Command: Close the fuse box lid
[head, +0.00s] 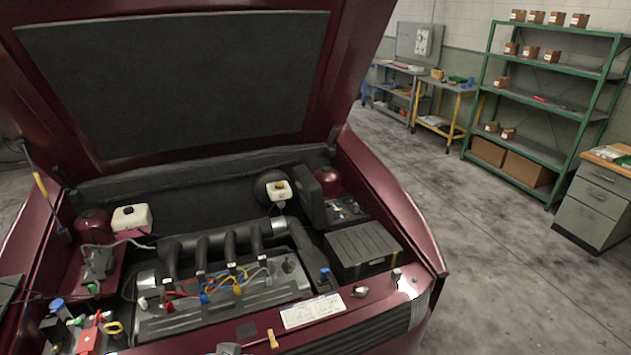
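What looks like the fuse box (346,211) sits at the right rear of the engine bay, with small parts showing inside it. A dark panel that appears to be its lid (311,198) stands raised along the box's left side, so the box looks open. Neither of my grippers shows in the head view.
The car's dark red hood (345,60) is raised above the bay. A black ribbed box (362,250) lies in front of the fuse box. A white-capped reservoir (279,190) stands to its left. Green shelves (545,105) and a grey cabinet (592,210) stand beyond open floor.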

